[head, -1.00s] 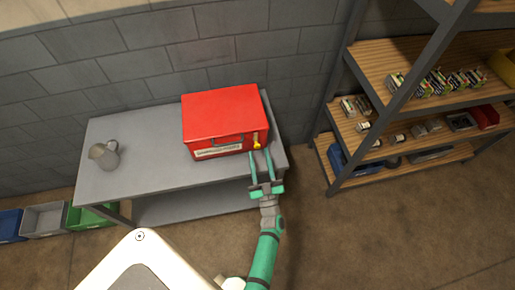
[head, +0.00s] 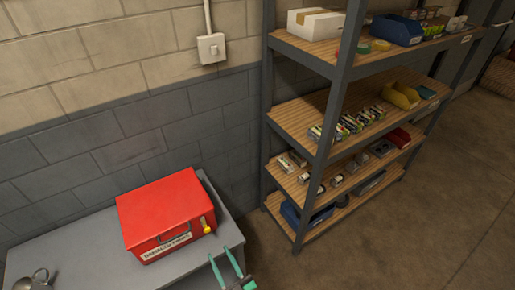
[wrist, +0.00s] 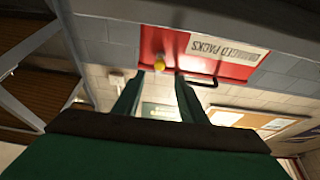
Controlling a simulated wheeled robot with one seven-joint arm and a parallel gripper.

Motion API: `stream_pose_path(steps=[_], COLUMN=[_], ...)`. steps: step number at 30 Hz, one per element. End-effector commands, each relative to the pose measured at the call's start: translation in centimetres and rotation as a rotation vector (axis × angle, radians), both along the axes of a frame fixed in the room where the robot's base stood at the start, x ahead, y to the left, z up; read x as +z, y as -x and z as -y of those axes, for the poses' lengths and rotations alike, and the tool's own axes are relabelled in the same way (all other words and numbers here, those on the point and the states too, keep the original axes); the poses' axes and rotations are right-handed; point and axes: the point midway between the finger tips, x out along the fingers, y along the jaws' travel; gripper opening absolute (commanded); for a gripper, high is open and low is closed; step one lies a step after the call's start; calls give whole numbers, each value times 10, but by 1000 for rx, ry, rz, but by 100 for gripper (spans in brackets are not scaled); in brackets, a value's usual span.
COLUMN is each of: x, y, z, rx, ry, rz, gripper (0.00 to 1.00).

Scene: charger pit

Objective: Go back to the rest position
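My gripper (head: 220,253) is at the bottom of the head view, in front of the right part of the table's front edge. Its two green fingers stand apart with nothing visible between them. In the wrist view my gripper (wrist: 155,88) also shows its fingers apart. A red lidded box (head: 165,210) stands closed on the grey table. A small yellow piece (head: 208,225) is at the right of its front; it also shows in the wrist view (wrist: 160,64). The fingertips appear apart from the box.
The grey table (head: 75,240) carries a metal jug (head: 40,277) at the left, partly cut off. A shelf unit (head: 290,165) with several bins and small packs stands to the right. A wall switch (head: 211,47) is above. Open floor (head: 400,245) lies at the lower right.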

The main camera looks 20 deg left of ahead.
Motion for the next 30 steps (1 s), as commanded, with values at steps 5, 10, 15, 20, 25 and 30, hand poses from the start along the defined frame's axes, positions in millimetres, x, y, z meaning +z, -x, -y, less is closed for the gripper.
stream_pose_path(steps=[5, 10, 15, 20, 25, 30], x=[0, 1, 11, 26, 48, 75], y=[3, 22, 54, 88, 126, 163], z=[6, 44, 98, 143, 182, 213], rx=[-16, -124, -287, -428, -561, -675], ry=[4, 29, 69, 109, 150, 190], rz=[-4, -35, -92, -161, -248, -348], gripper=[38, 38, 38, 38, 38, 38])
